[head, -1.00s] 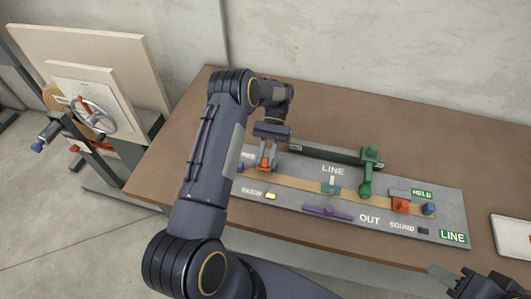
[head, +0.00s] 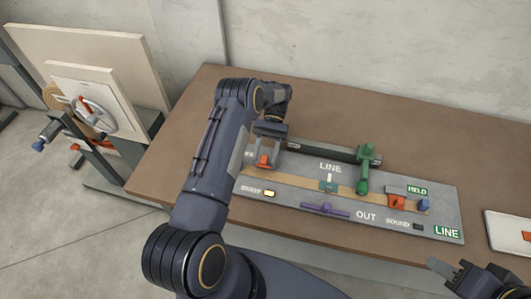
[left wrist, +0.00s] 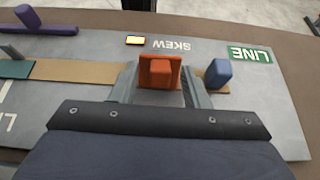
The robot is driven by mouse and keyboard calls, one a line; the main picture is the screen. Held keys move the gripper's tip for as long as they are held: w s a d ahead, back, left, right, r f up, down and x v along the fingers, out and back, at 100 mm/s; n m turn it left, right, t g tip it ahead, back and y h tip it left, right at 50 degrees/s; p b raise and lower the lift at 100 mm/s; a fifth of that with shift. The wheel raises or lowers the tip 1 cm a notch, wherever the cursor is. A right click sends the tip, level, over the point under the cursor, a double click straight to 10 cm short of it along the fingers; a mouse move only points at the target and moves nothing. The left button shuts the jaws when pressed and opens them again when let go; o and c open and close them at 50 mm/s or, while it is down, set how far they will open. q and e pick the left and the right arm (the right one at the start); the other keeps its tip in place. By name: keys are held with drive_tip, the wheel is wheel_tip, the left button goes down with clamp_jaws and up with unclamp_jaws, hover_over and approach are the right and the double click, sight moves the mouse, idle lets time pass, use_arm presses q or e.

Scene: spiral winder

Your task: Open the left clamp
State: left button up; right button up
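The left clamp is an orange block with a small raised tab, at the left end of the grey panel (head: 300,206). It shows in the head view (head: 263,160), partly hidden by my gripper, and upright in the left wrist view (left wrist: 159,72). My left gripper (head: 264,155) points down over it. Its two grey fingers stand on either side of the orange block in the left wrist view (left wrist: 160,88), with a gap visible around the tab; it looks open. My right gripper (head: 468,279) is at the lower right, away from the panel; its finger opening is unclear.
A tan strip (head: 299,184) runs along the panel past a teal block (head: 328,186). A green post (head: 364,170), a purple lever (head: 325,210) and an orange right clamp (head: 397,202) stand nearby. A wheel machine (head: 95,115) is left of the table. The table's back is clear.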

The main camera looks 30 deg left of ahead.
use_arm(q)
wheel_tip(320, 180, up, 4)
drive_tip(key=p, duration=0.3)
drive_tip(key=s+d+r+b, duration=0.2)
drive_tip(key=s+d+r, duration=0.1)
drive_tip(key=s, duration=0.3)
drive_tip(key=s+d+r+b, duration=0.2)
drive_tip(key=s+d+r, duration=0.2)
drive_tip(key=s+r, duration=0.2)
drive_tip(key=shift+s, duration=0.15)
drive_tip(key=s+a+r+m+t, duration=0.1)
drive_tip(key=s+r+t, duration=0.8)
drive_tip(key=t, duration=0.9)
drive_tip(key=shift+s+a+r+h, duration=0.2)
drive_tip(key=shift+s+a+h, duration=0.15)
drive_tip(key=shift+s+h, duration=0.05)
idle(0.9)
